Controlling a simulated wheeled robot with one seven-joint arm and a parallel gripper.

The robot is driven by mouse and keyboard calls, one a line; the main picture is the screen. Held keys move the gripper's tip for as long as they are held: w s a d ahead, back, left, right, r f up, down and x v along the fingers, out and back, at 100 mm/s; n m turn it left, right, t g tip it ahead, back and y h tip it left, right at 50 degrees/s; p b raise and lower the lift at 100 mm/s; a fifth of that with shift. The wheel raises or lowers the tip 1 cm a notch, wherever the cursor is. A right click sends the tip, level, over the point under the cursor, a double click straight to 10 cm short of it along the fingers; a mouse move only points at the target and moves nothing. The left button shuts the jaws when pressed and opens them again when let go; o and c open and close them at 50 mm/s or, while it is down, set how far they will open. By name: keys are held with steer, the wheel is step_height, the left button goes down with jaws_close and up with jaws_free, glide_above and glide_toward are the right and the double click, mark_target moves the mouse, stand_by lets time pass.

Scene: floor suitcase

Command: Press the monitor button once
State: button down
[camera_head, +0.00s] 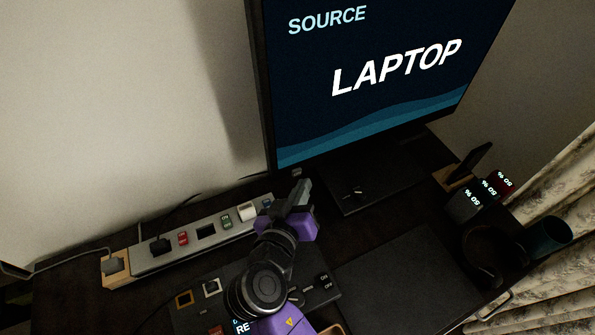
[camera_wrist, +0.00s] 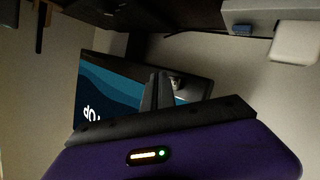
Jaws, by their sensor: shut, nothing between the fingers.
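The monitor (camera_head: 375,75) stands upright on the desk, and its screen reads "SOURCE LAPTOP". A small light block (camera_head: 296,171) at its lower left edge looks like the monitor button. In the wrist view a small round-faced part (camera_wrist: 177,84), likely the same button, shows at the monitor's edge just right of the fingertips. My gripper (camera_head: 301,190) is purple and black, with its fingers shut and empty. The fingertips (camera_wrist: 158,76) are close below the button in the head view. I cannot tell whether they touch it.
A power strip (camera_head: 150,262) with several plugs and switches lies left of my gripper. A dark switch panel (camera_head: 240,282) is beside my arm. A dark flat slab (camera_head: 405,285), chargers (camera_head: 466,205) and a cup (camera_head: 548,237) are to the right. The monitor base (camera_head: 385,185) is right of the gripper.

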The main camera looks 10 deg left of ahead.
steer(key=shift+s+d+p, duration=0.25)
steer(key=shift+s+d, duration=0.45)
steer(key=shift+s, duration=0.35)
steer(key=shift+s+d+p, duration=0.25)
steer(key=shift+s+d, duration=0.45)
steer(key=shift+s, duration=0.3)
